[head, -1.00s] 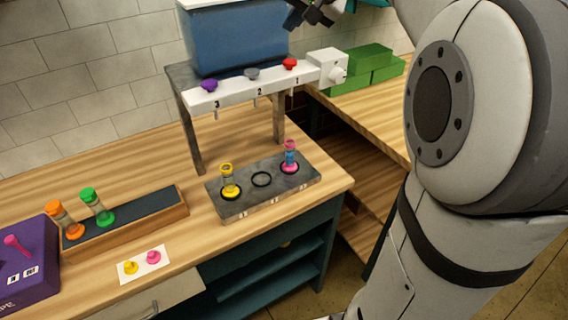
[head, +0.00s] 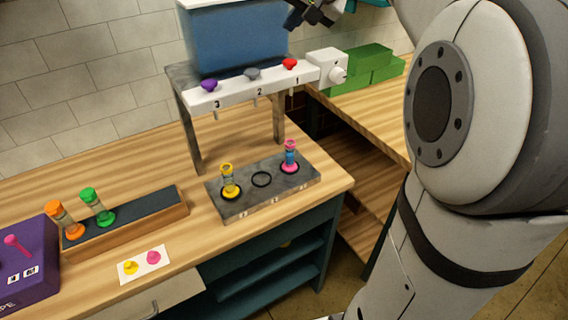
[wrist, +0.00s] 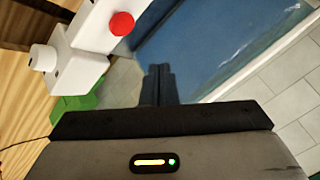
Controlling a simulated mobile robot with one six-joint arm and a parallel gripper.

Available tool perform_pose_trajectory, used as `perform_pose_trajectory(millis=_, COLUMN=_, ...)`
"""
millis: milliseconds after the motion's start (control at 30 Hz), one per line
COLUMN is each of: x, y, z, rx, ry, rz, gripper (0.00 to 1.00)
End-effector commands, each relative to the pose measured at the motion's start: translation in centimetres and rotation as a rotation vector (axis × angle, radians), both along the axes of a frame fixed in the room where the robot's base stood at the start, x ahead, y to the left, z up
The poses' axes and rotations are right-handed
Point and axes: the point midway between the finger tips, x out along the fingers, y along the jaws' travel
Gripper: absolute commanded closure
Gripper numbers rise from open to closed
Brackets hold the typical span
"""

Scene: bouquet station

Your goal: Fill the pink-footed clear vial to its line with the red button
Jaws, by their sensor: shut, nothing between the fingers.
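The pink-footed vial (head: 290,158) stands upright in the right-hand ring of the grey base plate, under the spout numbered 1. Blue shows inside it; its line is too small to make out. The red button (head: 290,64) sits on top of the white dispenser bar (head: 258,84) above that spout. In the wrist view the red button (wrist: 121,23) is at the upper left, ahead of and apart from my fingers. My gripper (wrist: 158,70) is shut and empty. In the head view my gripper (head: 305,14) is partly cut off at the top edge, above the red button.
A purple button (head: 209,86) and a grey button (head: 251,73) share the bar. A blue tank (head: 235,40) stands behind it. A yellow-footed vial (head: 229,182) is in the left ring; the middle ring is empty. Orange (head: 74,230) and green (head: 105,217) vials stand in a tray.

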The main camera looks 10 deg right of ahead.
Motion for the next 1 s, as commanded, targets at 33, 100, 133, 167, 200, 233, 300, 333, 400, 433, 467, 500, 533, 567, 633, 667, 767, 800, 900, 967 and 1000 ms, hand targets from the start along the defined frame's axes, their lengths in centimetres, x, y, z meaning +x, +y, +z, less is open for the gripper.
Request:
perform_pose_trajectory(millis=33, x=0.0, y=0.0, z=0.0, rx=0.0, ry=0.0, rz=0.0, gripper=1.0)
perform_pose_trajectory(millis=100, x=-0.2, y=0.1, z=-0.1, rx=-0.002, ry=0.002, rz=0.001, gripper=1.0)
perform_pose_trajectory(millis=133, x=-0.4, y=0.1, z=-0.3, rx=-0.006, ry=0.007, rz=0.003, gripper=1.0)
perform_pose_trajectory(millis=167, x=-0.7, y=0.3, z=-0.6, rx=-0.012, ry=0.013, rz=0.006, gripper=1.0)
perform_pose_trajectory(millis=200, x=-1.4, y=0.5, z=-1.2, rx=-0.023, ry=0.025, rz=0.01, gripper=1.0)
perform_pose_trajectory(millis=233, x=-2.2, y=0.7, z=-1.9, rx=-0.037, ry=0.038, rz=0.016, gripper=1.0)
perform_pose_trajectory(millis=300, x=-4.5, y=1.3, z=-3.9, rx=-0.076, ry=0.077, rz=0.035, gripper=1.0)
perform_pose_trajectory(millis=333, x=-5.7, y=1.6, z=-5.0, rx=-0.097, ry=0.098, rz=0.045, gripper=1.0)
perform_pose_trajectory(millis=400, x=-9.0, y=2.1, z=-7.9, rx=-0.156, ry=0.151, rz=0.074, gripper=1.0)
perform_pose_trajectory(millis=433, x=-10.6, y=2.3, z=-9.2, rx=-0.181, ry=0.173, rz=0.087, gripper=1.0)
perform_pose_trajectory(millis=467, x=-12.1, y=2.5, z=-10.5, rx=-0.209, ry=0.196, rz=0.102, gripper=1.0)
perform_pose_trajectory(millis=500, x=-14.1, y=2.6, z=-12.2, rx=-0.245, ry=0.225, rz=0.122, gripper=1.0)
perform_pose_trajectory(millis=533, x=-15.6, y=2.7, z=-13.4, rx=-0.27, ry=0.245, rz=0.136, gripper=1.0)
perform_pose_trajectory(millis=567, x=-17.0, y=2.7, z=-14.6, rx=-0.296, ry=0.264, rz=0.152, gripper=1.0)
perform_pose_trajectory(millis=633, x=-20.1, y=2.7, z=-17.3, rx=-0.35, ry=0.305, rz=0.185, gripper=1.0)
perform_pose_trajectory(millis=667, x=-21.3, y=2.7, z=-18.3, rx=-0.371, ry=0.321, rz=0.199, gripper=1.0)
perform_pose_trajectory(millis=767, x=-24.6, y=2.4, z=-21.1, rx=-0.43, ry=0.361, rz=0.238, gripper=1.0)
perform_pose_trajectory(millis=800, x=-25.6, y=2.3, z=-21.9, rx=-0.449, ry=0.374, rz=0.251, gripper=1.0)
perform_pose_trajectory(millis=900, x=-27.2, y=2.1, z=-23.3, rx=-0.478, ry=0.393, rz=0.271, gripper=1.0)
perform_pose_trajectory(millis=967, x=-27.7, y=2.0, z=-23.7, rx=-0.489, ry=0.399, rz=0.278, gripper=1.0)
perform_pose_trajectory(millis=1000, x=-27.9, y=2.0, z=-23.9, rx=-0.493, ry=0.402, rz=0.28, gripper=1.0)
